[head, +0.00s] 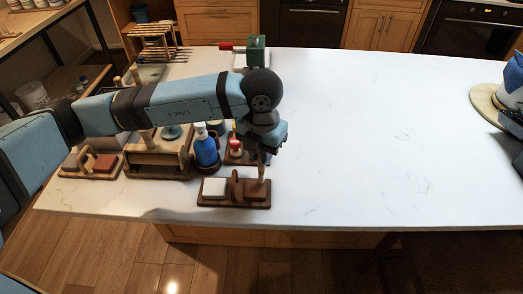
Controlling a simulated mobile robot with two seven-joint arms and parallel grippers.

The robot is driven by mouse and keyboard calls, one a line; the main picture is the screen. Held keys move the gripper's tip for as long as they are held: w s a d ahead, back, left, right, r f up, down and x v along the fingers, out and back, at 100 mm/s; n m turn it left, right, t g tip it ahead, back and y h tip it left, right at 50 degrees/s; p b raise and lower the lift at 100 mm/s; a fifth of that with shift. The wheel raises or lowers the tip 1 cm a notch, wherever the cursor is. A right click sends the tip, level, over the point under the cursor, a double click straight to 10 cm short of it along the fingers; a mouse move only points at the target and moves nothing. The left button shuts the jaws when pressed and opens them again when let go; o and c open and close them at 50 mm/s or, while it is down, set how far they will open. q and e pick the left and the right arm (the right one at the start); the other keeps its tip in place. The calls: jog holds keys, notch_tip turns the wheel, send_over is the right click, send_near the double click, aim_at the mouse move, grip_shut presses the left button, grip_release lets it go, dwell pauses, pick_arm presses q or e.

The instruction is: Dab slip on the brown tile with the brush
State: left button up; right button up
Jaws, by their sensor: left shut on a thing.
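My left gripper (263,153) points down over the front of the white worktop and is shut on the brush (261,170). The brush is upright, with its shaft showing below the fingers. Its lower end is at the brown tile (256,191); I cannot tell whether it touches. The brown tile lies on the right part of a dark wooden board (235,204). A white tile (214,187) lies on the left part, with a rounded wooden piece between them. My right gripper is not in view.
A blue bottle (206,150) stands just behind the board. Left of it are a wooden stand (158,163) and another tile board (92,172). A green device with a red handle (256,50) sits at the back.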

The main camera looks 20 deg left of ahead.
pick_arm(q)
jog(key=shift+d+f+b, duration=0.2)
jog(key=shift+b, duration=0.2)
dwell(0.9)
dwell(0.5)
jog(key=shift+r+p, duration=0.35)
jog(key=shift+r, duration=0.35)
jog(key=shift+r+p, duration=1.1)
jog(key=shift+r, duration=1.75)
